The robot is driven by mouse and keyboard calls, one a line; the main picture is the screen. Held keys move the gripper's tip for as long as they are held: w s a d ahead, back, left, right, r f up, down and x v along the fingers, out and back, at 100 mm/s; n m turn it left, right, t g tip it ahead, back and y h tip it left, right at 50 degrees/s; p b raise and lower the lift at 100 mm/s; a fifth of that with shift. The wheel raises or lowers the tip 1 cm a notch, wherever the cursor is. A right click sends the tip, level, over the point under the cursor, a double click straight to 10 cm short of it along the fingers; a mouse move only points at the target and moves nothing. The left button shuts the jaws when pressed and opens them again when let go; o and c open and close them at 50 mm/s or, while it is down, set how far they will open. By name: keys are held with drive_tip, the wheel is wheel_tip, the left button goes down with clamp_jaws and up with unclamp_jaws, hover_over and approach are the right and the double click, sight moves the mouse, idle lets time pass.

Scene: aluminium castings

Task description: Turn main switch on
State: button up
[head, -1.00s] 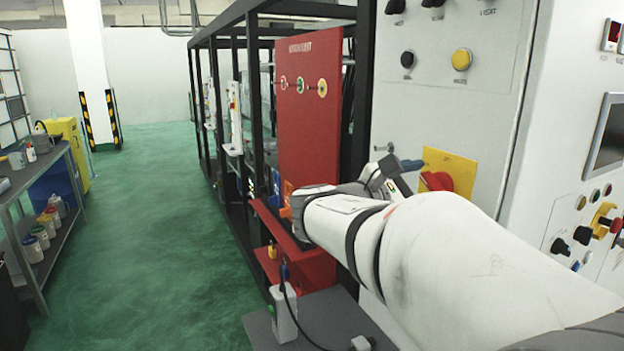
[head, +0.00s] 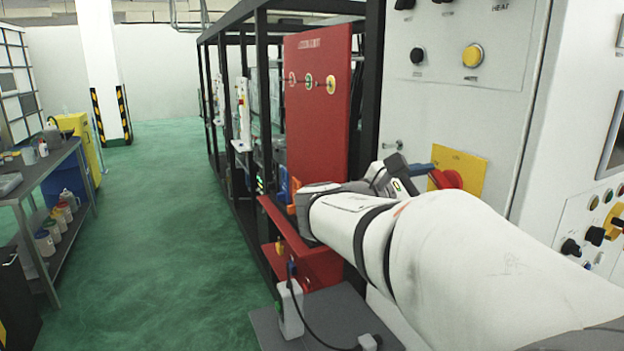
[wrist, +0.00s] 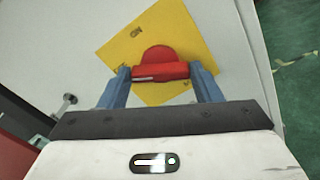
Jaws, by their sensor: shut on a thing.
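The main switch is a red rotary knob (wrist: 160,66) on a yellow square plate (wrist: 178,30), fixed to a pale grey cabinet panel. In the wrist view the plate looks tilted, and an "ON" mark shows near its upper corner. My gripper (wrist: 161,74) has its two blue fingers on either side of the knob's bar and is shut on it. In the head view, the red knob (head: 447,179) and yellow plate (head: 468,168) are partly hidden behind my gripper (head: 424,171) and arm.
A yellow button (head: 472,56) and dark knobs (head: 418,55) sit higher on the cabinet. A small handle (wrist: 67,101) sticks out from the panel. A red board (head: 318,100) stands left of the cabinet. A grey workbench (head: 45,170) is at far left, with open green floor between.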

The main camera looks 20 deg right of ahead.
drive_tip(key=shift+s+d, duration=0.1)
drive_tip(key=shift+d, duration=0.05)
drive_tip(key=shift+d+f+m+b, duration=0.15)
drive_tip(key=shift+m+b, duration=0.35)
drive_tip(key=shift+b, duration=0.35)
drive_tip(key=m+b, duration=0.2)
drive_tip(key=b, duration=0.1)
drive_tip(key=shift+f+b, duration=0.1)
drive_tip(key=shift+b, duration=0.2)
drive_tip(key=m+b, duration=0.8)
drive_tip(key=b, duration=0.3)
drive_tip(key=shift+m+b, duration=0.4)
drive_tip(key=shift+r, duration=0.25)
